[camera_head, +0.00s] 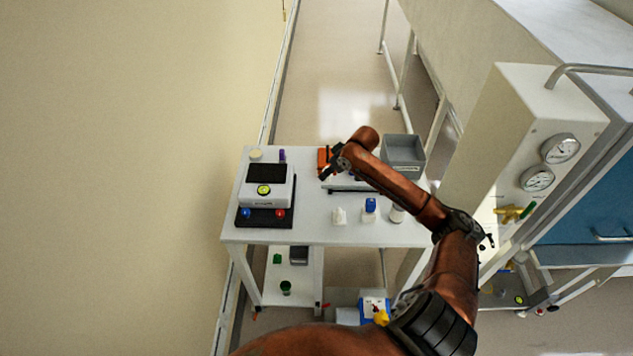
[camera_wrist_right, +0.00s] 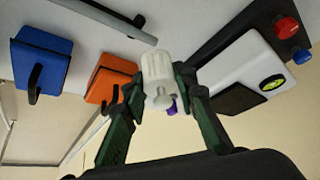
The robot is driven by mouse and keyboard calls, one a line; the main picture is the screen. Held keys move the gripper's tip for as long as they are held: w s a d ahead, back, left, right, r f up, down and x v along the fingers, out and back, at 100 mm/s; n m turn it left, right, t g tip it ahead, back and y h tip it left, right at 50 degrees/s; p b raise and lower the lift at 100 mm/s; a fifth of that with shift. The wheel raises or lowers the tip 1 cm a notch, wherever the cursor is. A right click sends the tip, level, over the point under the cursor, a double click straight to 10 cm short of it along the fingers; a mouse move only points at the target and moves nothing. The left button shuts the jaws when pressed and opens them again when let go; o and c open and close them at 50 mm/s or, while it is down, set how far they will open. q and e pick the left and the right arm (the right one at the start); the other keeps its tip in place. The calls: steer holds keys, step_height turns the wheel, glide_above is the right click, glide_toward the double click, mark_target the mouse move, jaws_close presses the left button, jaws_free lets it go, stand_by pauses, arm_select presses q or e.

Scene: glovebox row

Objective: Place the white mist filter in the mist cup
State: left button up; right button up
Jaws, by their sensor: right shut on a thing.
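My right gripper (camera_wrist_right: 160,95) is shut on a small white ribbed piece with a narrower round end, which looks like the white mist filter (camera_wrist_right: 157,70). In the head view this gripper (camera_head: 326,173) is over the back middle of the white table, and the piece in it is too small to make out. I cannot tell for sure which thing is the mist cup. A small white piece (camera_head: 339,216), a blue-topped white container (camera_head: 370,207) and a white cylinder (camera_head: 396,214) stand near the table's front right. My left gripper is not in view.
A white device (camera_head: 265,193) on a black base stands on the table's left, with a purple item (camera_head: 282,155) behind it. A grey bin (camera_head: 403,155) is at the back right. Orange (camera_wrist_right: 105,85) and blue (camera_wrist_right: 42,60) blocks are near the gripper.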

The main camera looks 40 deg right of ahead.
steer(key=x, duration=0.2)
steer(key=w+x, duration=0.1)
steer(key=x, duration=0.2)
steer(key=r+x, duration=0.1)
steer(key=x, duration=0.1)
steer(key=shift+w+a+f, duration=0.1)
steer(key=shift+w+f, duration=0.2)
steer(key=shift+w, duration=0.05)
steer(key=shift+w+a+f, duration=0.1)
steer(key=shift+w+f, duration=0.25)
steer(key=shift+f, duration=0.1)
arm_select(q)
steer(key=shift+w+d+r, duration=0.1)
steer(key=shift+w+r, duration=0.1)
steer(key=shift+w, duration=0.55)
arm_select(e)
steer(key=shift+s+f, duration=0.1)
steer(key=shift+f, duration=1.3)
steer(key=o, duration=0.9)
steer(key=shift+f, duration=0.15)
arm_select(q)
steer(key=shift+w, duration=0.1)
